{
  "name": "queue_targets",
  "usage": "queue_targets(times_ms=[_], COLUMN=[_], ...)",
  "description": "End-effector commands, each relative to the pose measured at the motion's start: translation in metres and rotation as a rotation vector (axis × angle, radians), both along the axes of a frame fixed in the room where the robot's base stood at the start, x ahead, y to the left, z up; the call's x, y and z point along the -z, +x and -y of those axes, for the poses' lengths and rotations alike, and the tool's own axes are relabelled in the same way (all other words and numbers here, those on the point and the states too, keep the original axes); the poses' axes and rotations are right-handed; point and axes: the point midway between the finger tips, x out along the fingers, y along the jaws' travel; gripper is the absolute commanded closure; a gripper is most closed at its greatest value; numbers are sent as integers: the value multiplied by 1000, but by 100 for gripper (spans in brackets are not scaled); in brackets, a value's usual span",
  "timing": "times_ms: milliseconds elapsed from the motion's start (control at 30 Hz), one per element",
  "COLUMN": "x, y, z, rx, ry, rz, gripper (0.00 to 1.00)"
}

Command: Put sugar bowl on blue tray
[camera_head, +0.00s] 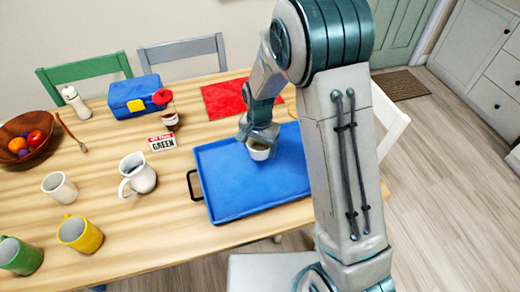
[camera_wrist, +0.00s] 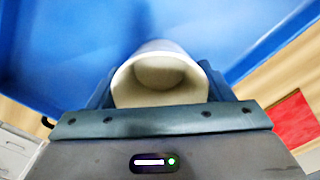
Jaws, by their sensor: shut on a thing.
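The blue tray (camera_head: 228,190) lies on the wooden table, with a black handle at its left end. My gripper (camera_head: 260,138) is over the tray's upper middle part and is shut on a small white bowl (camera_head: 258,152). In the wrist view the white bowl (camera_wrist: 160,80) sits between the two fingers (camera_wrist: 158,95), its open mouth towards the camera. The blue tray (camera_wrist: 60,50) fills the background there. I cannot tell whether the bowl touches the tray. My arm hides the tray's right part.
A white jug (camera_head: 138,174), a white cup (camera_head: 60,187), a yellow mug (camera_head: 80,234) and a green mug (camera_head: 20,256) stand left of the tray.

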Motion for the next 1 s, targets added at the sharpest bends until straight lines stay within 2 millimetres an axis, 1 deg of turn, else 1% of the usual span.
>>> queue_targets(times_ms=[33, 100, 200, 467, 567, 600, 667, 700, 1000], x=[9, 17, 24, 25, 29, 29, 28, 28, 26], y=[-1, -1, -1, 0, -1, -1, -1, -1, -1], z=[0, 0, 0, 0, 0, 0, 0, 0, 0], rx=[0, 0, 0, -1, -1, 0, 0, 0, 0], ry=[-1, -1, 0, 0, 0, 0, 0, 0, 0], rz=[-4, -3, -2, 0, 0, 0, 0, 0, 0], gripper=[56, 56, 56, 56, 56, 24, 7, 4, 4])
